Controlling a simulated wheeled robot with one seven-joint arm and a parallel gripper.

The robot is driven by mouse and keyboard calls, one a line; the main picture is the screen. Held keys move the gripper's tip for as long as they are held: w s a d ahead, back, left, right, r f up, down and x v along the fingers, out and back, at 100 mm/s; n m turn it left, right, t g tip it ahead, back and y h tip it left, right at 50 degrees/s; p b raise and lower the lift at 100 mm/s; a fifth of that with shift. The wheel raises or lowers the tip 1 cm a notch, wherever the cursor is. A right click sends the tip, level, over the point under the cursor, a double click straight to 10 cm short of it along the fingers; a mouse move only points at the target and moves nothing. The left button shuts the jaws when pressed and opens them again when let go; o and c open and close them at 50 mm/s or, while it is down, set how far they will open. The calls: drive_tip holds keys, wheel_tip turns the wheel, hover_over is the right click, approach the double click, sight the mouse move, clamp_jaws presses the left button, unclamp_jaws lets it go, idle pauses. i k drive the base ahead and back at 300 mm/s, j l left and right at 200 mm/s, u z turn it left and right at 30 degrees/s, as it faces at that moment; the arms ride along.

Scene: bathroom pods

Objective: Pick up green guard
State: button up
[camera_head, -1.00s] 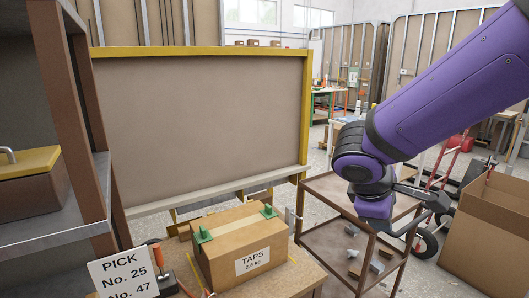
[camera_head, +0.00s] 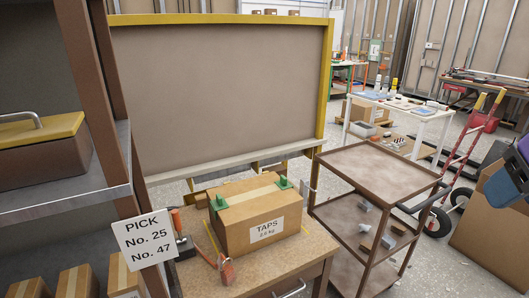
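Two green guards sit on the top edges of a taped cardboard box labelled TAPS (camera_head: 245,232). One green guard (camera_head: 218,202) is at the box's left end, the other green guard (camera_head: 282,183) at its right end near the back. Both sit over the edge beside the tape strip, and nothing of mine touches them. My gripper's fingers do not show. A blue-purple and dark shape is cut off at the right edge, well away from the box; I cannot tell which part it is.
The box stands on a wooden workbench (camera_head: 262,268) with a hammer (camera_head: 182,238) and a red-handled tool (camera_head: 225,268). A PICK sign (camera_head: 145,240) and shelf (camera_head: 70,203) stand left. A brown trolley (camera_head: 380,172) is right, its top bare. A framed panel (camera_head: 220,95) stands behind.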

sight(220, 203)
drive_tip(key=u, duration=1.3)
